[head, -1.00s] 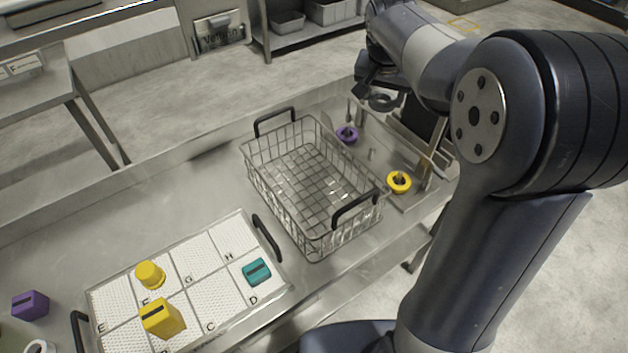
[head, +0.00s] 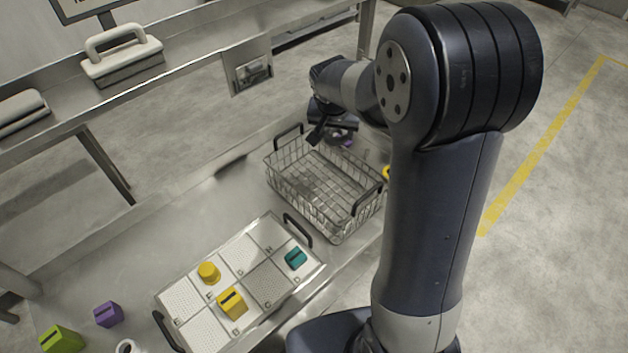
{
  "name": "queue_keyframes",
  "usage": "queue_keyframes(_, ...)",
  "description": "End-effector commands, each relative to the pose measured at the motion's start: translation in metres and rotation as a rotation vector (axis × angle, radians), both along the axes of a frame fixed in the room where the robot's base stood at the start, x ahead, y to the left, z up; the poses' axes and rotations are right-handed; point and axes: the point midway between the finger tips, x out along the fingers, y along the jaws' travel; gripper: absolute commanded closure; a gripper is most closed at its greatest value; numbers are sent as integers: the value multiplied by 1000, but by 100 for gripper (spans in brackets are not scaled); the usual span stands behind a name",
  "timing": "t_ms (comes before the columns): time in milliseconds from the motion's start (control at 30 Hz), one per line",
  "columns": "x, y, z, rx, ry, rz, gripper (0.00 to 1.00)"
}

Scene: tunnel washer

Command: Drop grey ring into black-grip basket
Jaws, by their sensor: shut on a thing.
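The wire basket (head: 303,208) with black grips stands on the steel counter in the middle of the head view, and it looks empty. My gripper (head: 327,134) is above the basket's far edge in the picture, beside its far black grip. It is shut on the grey ring (head: 343,127), which is dark and partly hidden by the fingers. The ring is held in the air, clear of the basket; its exact height over the rim is hard to tell.
A lettered tray (head: 184,280) holds two yellow pieces (head: 232,303) and a teal piece (head: 296,258). Purple (head: 108,314) and green (head: 62,340) blocks lie left of it. A yellow piece (head: 387,172) shows behind my arm. Counter left of the basket is clear.

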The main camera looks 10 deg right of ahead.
Motion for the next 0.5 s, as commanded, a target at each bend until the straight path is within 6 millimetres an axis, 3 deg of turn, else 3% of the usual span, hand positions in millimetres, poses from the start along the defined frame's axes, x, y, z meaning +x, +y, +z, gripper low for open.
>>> queue_keyframes(267, -2, 1, -6, 1, 1, 1, 68)
queue_keyframes(500, -2, 0, -31, 0, 2, 2, 68)
